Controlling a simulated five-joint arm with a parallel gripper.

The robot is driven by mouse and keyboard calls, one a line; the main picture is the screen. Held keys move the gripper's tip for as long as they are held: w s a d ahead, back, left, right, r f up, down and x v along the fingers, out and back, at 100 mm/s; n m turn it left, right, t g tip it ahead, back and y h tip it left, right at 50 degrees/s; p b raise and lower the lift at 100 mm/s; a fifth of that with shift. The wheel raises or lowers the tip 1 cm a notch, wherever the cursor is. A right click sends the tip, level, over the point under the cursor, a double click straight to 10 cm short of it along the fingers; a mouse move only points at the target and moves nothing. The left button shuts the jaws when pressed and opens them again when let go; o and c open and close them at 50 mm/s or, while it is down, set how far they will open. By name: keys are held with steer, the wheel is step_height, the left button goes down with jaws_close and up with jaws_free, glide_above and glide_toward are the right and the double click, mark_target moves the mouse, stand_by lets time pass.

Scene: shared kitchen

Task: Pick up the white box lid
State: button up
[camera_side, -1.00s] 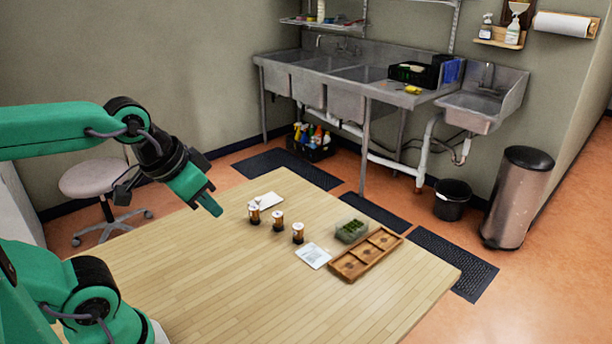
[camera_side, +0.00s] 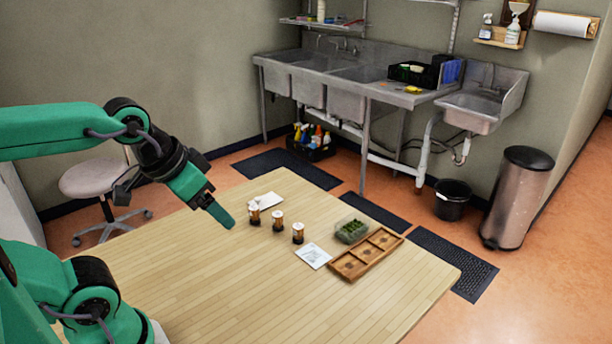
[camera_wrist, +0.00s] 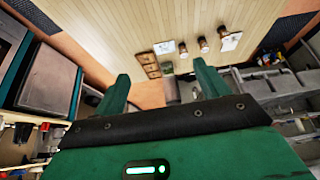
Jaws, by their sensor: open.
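A flat white piece (camera_side: 266,200), which looks like the white box lid, lies on the wooden table behind the leftmost jar, partly hidden by it. It also shows in the wrist view (camera_wrist: 231,42) beside the end jar. My gripper (camera_side: 226,219) is above the table, to the left of the jars and in front of the white piece, apart from both. In the wrist view my gripper (camera_wrist: 162,72) has its two green fingers spread, with nothing held between them.
Three amber jars with white caps (camera_side: 254,216) stand in a row. A printed white card (camera_side: 313,256), a wooden compartment tray (camera_side: 349,268) and a clear box with green contents (camera_side: 351,230) lie to the right. The table's front area (camera_side: 240,290) is clear.

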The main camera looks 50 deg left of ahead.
steer(key=shift+o, duration=0.2)
steer(key=shift+w+r, duration=0.1)
steer(key=shift+w, duration=0.05)
steer(key=g, duration=0.6)
glide_above(258, 198)
steer(key=f, duration=1.6)
steer(key=shift+d+f, duration=0.1)
steer(key=shift+d, duration=0.25)
steer(key=shift+a+f, duration=0.3)
steer(key=shift+f, duration=1.4)
